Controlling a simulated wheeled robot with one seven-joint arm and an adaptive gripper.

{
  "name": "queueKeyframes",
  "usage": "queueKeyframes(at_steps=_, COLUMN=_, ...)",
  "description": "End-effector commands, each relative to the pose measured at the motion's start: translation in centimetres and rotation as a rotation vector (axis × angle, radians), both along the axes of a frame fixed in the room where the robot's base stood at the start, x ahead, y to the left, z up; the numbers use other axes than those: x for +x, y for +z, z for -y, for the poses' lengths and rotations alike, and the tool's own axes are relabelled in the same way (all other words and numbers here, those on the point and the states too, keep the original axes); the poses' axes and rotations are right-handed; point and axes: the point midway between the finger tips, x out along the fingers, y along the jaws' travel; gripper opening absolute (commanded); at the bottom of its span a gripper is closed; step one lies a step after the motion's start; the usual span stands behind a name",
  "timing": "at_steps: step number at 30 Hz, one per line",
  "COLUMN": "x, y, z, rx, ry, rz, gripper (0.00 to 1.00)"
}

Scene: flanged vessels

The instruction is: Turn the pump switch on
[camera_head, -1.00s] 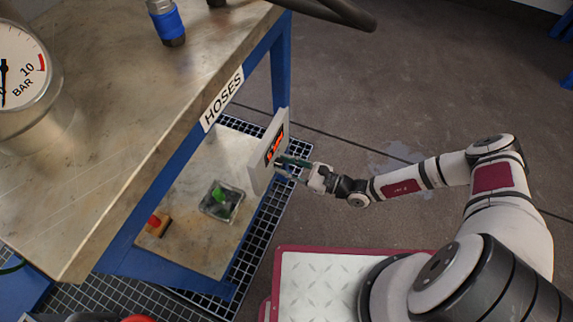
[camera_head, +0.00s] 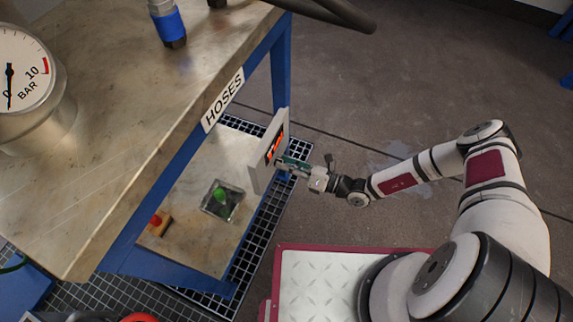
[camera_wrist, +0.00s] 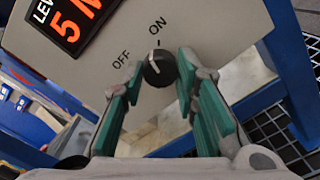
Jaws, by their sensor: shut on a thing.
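The pump switch (camera_wrist: 160,68) is a round black knob with a white pointer line on a light grey panel (camera_wrist: 105,75). Its pointer is aimed upward and slightly left, close to the ON mark and away from OFF. My gripper (camera_wrist: 158,78) has its green-padded fingers on either side of the knob and is shut on it. In the head view my gripper (camera_head: 288,167) reaches the panel (camera_head: 262,178) from the right; the knob is hidden there.
An orange digital level display sits on the panel (camera_head: 278,147). The workbench (camera_head: 130,110) with its HOSES label (camera_head: 222,100) and blue leg (camera_head: 280,75) is close left of the panel. A clear box (camera_head: 222,201) with a green thing stands below. Open floor lies right.

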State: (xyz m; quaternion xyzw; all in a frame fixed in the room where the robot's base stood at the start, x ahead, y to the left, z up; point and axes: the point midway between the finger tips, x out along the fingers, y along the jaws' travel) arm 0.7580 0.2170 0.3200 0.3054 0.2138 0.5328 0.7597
Motion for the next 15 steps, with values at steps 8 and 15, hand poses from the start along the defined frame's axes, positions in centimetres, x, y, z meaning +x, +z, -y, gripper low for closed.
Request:
queueKeyframes(at_steps=8, x=0.00, y=-0.13, z=0.06, rx=0.077, ry=0.000, rz=-0.220, gripper=0.00)
queueKeyframes(at_steps=15, x=0.02, y=-0.13, z=0.11, rx=0.126, ry=-0.001, rz=-0.356, gripper=0.00)
